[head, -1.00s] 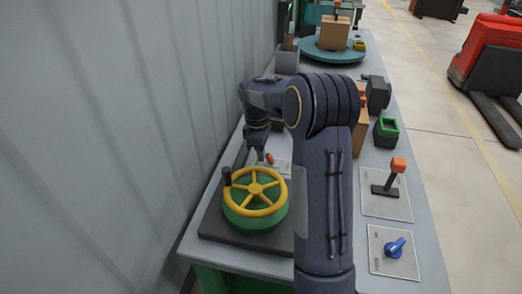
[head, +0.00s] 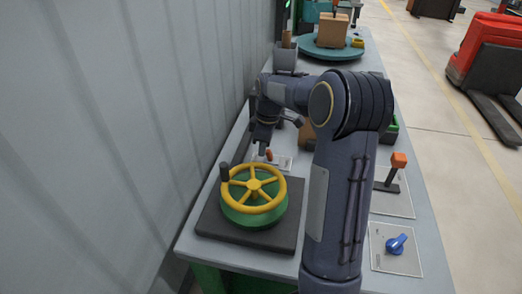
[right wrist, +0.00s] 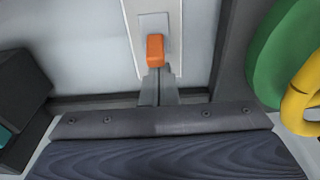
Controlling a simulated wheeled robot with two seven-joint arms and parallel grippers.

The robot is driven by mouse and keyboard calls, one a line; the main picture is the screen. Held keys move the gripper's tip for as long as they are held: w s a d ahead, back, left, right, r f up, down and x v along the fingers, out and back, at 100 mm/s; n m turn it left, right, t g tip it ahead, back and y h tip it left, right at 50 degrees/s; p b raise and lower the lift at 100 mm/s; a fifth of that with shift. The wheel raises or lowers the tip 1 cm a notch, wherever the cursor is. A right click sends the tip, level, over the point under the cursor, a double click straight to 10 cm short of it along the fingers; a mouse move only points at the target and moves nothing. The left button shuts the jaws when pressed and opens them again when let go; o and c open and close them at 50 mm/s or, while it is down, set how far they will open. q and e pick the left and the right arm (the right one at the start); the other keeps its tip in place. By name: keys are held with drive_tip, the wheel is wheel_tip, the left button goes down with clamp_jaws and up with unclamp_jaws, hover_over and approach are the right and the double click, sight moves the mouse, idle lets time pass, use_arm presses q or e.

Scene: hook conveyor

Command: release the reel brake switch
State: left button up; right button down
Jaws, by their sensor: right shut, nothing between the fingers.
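The brake switch is a small orange lever (head: 269,155) on a pale plate (head: 284,163), behind the yellow-and-green handwheel (head: 254,186). In the right wrist view the orange lever (right wrist: 155,48) stands on its pale plate (right wrist: 133,12), just beyond my fingertips. My right gripper (head: 262,151) points down beside the lever, on its left in the head view. Its fingers (right wrist: 157,82) are shut and empty. I cannot tell whether they touch the lever. My left gripper is not in view.
The handwheel sits on a dark base (head: 245,236) close to the switch. A grey wall (head: 110,130) runs along the table's left side. An orange-topped lever (head: 398,160) and a blue knob (head: 396,243) are on the right. A teal turntable (head: 330,50) with a box is at the back.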

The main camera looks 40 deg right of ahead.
sight(270, 151)
drive_tip(key=t+y+b, duration=0.1)
drive_tip(key=b, duration=0.1)
drive_tip(key=s+d+t+b, duration=0.1)
drive_tip(key=b, duration=0.1)
drive_tip(key=t+y+b, duration=0.1)
drive_tip(key=b, duration=0.1)
drive_tip(key=shift+s+d+f+y, duration=0.25)
drive_tip(key=shift+s+y, duration=0.05)
drive_tip(key=shift+s, duration=0.1)
drive_tip(key=shift+r+t, duration=0.3)
drive_tip(key=shift+r, duration=0.25)
drive_tip(key=shift+w+a, duration=0.1)
drive_tip(key=shift+r+p, duration=0.65)
drive_tip(key=shift+r, duration=0.15)
